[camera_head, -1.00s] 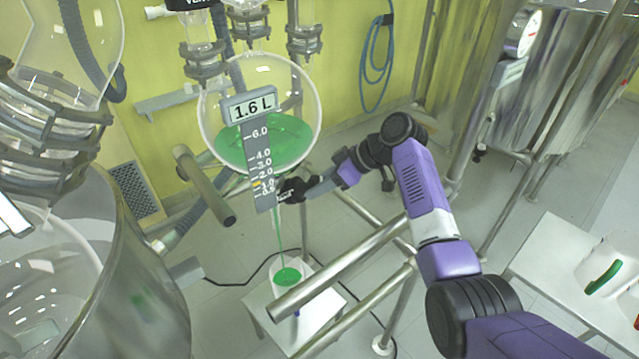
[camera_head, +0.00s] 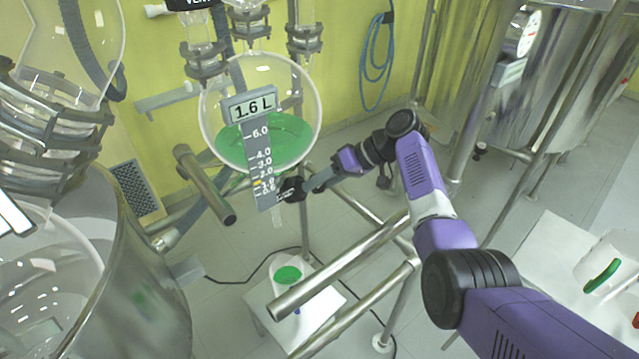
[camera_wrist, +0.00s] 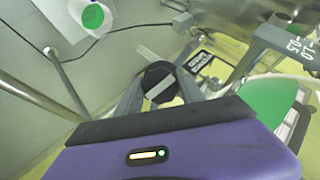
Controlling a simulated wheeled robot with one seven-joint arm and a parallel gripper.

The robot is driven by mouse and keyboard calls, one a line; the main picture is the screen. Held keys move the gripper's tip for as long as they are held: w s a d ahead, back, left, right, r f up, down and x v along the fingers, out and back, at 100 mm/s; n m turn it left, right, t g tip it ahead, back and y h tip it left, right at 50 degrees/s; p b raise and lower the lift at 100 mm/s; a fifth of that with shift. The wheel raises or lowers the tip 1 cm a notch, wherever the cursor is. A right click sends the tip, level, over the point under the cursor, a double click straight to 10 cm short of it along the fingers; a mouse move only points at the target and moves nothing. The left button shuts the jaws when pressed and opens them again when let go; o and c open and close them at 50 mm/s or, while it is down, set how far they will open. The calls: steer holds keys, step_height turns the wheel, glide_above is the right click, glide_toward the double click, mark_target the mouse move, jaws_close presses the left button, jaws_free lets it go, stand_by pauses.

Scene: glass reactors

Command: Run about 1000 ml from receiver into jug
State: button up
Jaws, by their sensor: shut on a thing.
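The receiver (camera_head: 215,112) is a round glass vessel with green liquid (camera_head: 285,140) in its lower part. Its scale plate (camera_head: 262,165) has a display reading 1.6 L. The jug (camera_head: 289,282) stands upright on a small white stand below the outlet and holds green liquid; it also shows in the wrist view (camera_wrist: 92,16). No green stream shows between outlet and jug. My gripper (camera_head: 305,187) is at the receiver's bottom, beside the scale plate. In the wrist view my gripper (camera_wrist: 158,92) is shut on a black valve handle (camera_wrist: 158,78) with a pale stripe.
Steel frame rails (camera_head: 345,262) cross between my arm and the jug's stand (camera_head: 318,303). A large steel vessel (camera_head: 140,270) is at the left. A white table (camera_head: 560,262) with a green-handled item is at the right. A dark cable lies on the floor.

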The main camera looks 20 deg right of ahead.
steer(key=shift+r, duration=0.1)
stand_by(0.3)
steer(key=o, duration=1.4)
steer(key=shift+d, duration=0.1)
steer(key=b+v, duration=0.1)
steer(key=v, duration=0.6)
steer(key=shift+d+r, duration=0.2)
steer(key=shift+d, duration=0.05)
steer(key=shift+s, duration=0.1)
